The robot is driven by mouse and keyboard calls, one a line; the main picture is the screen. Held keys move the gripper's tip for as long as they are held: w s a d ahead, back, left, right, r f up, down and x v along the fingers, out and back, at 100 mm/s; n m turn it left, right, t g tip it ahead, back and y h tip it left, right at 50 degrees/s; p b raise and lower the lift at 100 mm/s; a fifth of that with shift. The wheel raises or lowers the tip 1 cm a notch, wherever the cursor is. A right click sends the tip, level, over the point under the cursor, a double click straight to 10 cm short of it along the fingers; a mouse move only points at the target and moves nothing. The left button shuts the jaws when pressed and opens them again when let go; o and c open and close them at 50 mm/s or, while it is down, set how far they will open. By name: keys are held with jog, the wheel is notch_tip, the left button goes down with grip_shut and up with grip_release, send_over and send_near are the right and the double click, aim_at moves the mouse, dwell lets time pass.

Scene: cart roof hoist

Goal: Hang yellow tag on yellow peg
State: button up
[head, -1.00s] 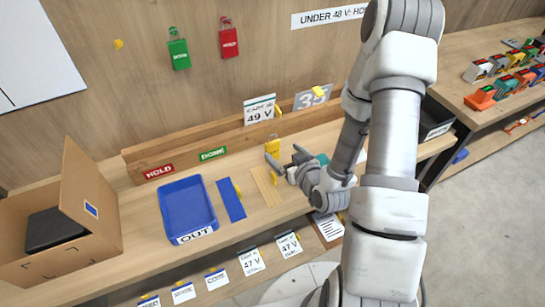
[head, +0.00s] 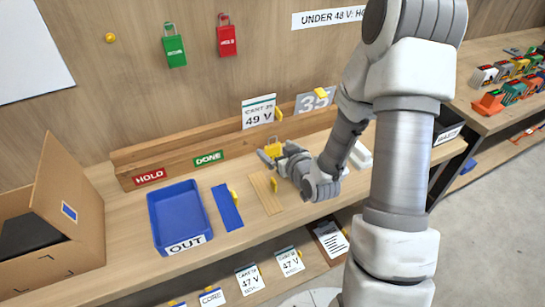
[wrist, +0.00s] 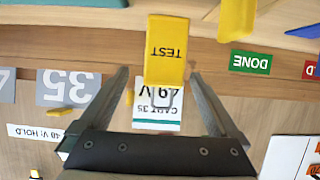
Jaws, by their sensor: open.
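The yellow tag (head: 274,149) is upright by the wooden ledge at the back of the bench. In the wrist view the yellow tag (wrist: 166,45) reads TEST upside down and has a pale loop at one end. My gripper (head: 267,156) is at the tag. In the wrist view my gripper (wrist: 160,76) is open, with one finger on each side of the tag and visible gaps. The yellow peg (head: 110,38) is on the wall at upper left, bare. My gripper partly hides the tag in the head view.
Green (head: 174,46) and red (head: 227,36) tags hang on the wall right of the yellow peg. A 49 V card (head: 258,112) stands behind the yellow tag. A blue OUT tray (head: 158,222) and an open cardboard box (head: 72,250) occupy the bench's left side.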

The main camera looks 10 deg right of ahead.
aim_at(269, 145)
jog(key=shift+a+x, duration=0.1)
jog(key=shift+x, duration=1.2)
jog(key=shift+a+x, duration=0.15)
jog(key=shift+x, duration=1.15)
jog(key=shift+s+f, duration=0.15)
grip_shut()
